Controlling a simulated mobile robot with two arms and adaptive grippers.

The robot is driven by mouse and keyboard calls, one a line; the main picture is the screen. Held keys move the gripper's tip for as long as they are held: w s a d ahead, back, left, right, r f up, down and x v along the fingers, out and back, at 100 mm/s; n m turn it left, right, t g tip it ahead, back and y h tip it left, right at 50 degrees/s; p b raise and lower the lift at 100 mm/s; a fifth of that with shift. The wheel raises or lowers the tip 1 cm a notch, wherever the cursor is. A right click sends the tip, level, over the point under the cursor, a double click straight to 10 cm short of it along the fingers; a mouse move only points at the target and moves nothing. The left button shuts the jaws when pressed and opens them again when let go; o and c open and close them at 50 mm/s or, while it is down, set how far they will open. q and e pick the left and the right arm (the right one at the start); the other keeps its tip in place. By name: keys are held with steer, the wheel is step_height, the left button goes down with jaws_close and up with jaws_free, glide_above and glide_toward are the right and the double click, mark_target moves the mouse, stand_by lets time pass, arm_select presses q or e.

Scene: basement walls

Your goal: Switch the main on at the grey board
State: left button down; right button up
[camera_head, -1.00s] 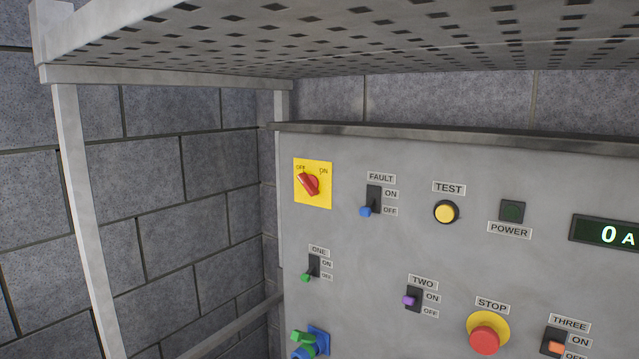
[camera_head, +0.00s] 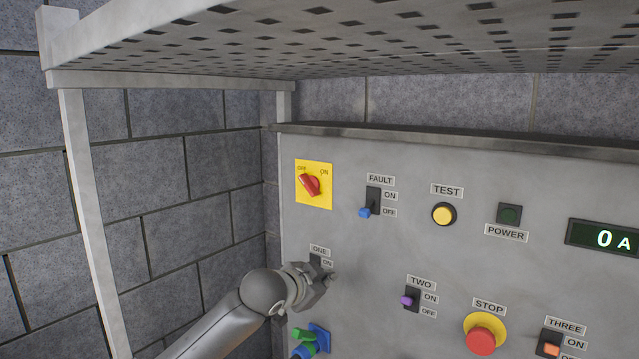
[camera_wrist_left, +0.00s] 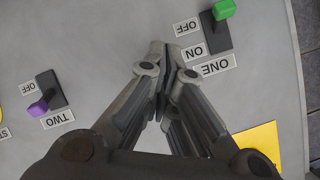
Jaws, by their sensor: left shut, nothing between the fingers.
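The grey board (camera_head: 380,290) stands ahead under a perforated shelf. The main, a red rotary handle (camera_head: 310,184) on a yellow plate (camera_head: 324,202), sits at its upper left; the handle slants up-left toward OFF. My left gripper (camera_head: 328,277) is shut and empty, in front of switch ONE, below the main, and hides most of that switch. In the left wrist view, its fingertips (camera_wrist_left: 166,55) are beside the ONE label (camera_wrist_left: 215,66), and the yellow plate (camera_wrist_left: 262,142) shows partly at lower right. I cannot tell whether the fingertips touch the board. My right gripper is out of view.
The perforated shelf (camera_head: 350,40) overhangs the board, with a post (camera_head: 85,220) at left. Nearby are the FAULT switch (camera_head: 370,203), yellow TEST button (camera_head: 443,214), TWO switch (camera_head: 410,298), red STOP button (camera_head: 481,341) and a green-blue fitting (camera_head: 308,343). The display (camera_head: 608,238) reads 0 A.

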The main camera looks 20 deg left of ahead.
arm_select(q)
steer(key=s+a+r+m+t, duration=0.1)
steer(key=r, duration=1.1)
steer(key=s+a+r+m+t, duration=0.1)
steer(key=s+r, duration=0.1)
steer(key=r, duration=1)
steer(key=shift+s+r+t, duration=0.25)
steer(key=shift+s+t, duration=0.05)
steer(key=shift+t, duration=0.1)
steer(key=shift+w+p, duration=0.1)
steer(key=shift+p, duration=0.2)
